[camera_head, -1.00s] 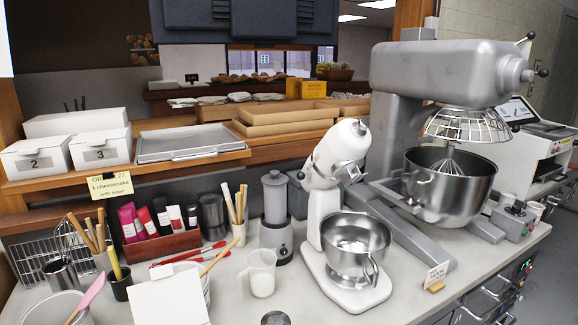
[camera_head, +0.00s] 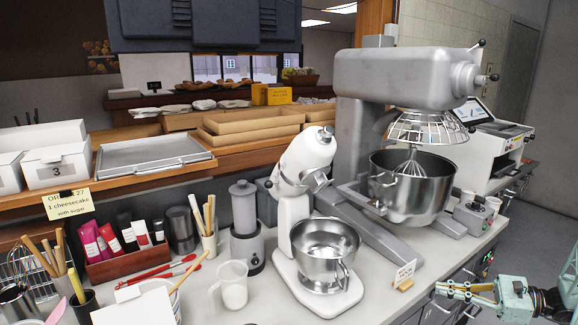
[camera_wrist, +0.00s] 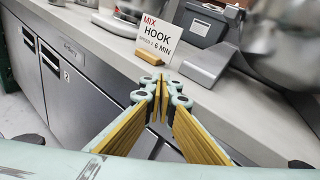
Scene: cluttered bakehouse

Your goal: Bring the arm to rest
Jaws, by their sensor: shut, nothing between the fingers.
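My gripper (camera_head: 447,289) shows at the lower right of the head view, out in front of the counter's front edge and its drawers. In the wrist view its yellow-padded fingers (camera_wrist: 160,88) meet at the tips, shut with nothing between them. The fingers point toward the counter edge and a small sign card (camera_wrist: 156,35) reading "MIX HOOK" and "6 MIN". The same card (camera_head: 404,273) stands near the counter's front edge in the head view. Most of my arm is out of view.
The counter (camera_head: 290,303) holds a white stand mixer (camera_head: 294,205), a large grey mixer (camera_head: 405,80), a blender (camera_head: 245,225) and a clear jug (camera_head: 233,285). The grey-fronted cabinet (camera_wrist: 75,70) runs below the counter edge. Open floor (camera_head: 545,230) lies at the right.

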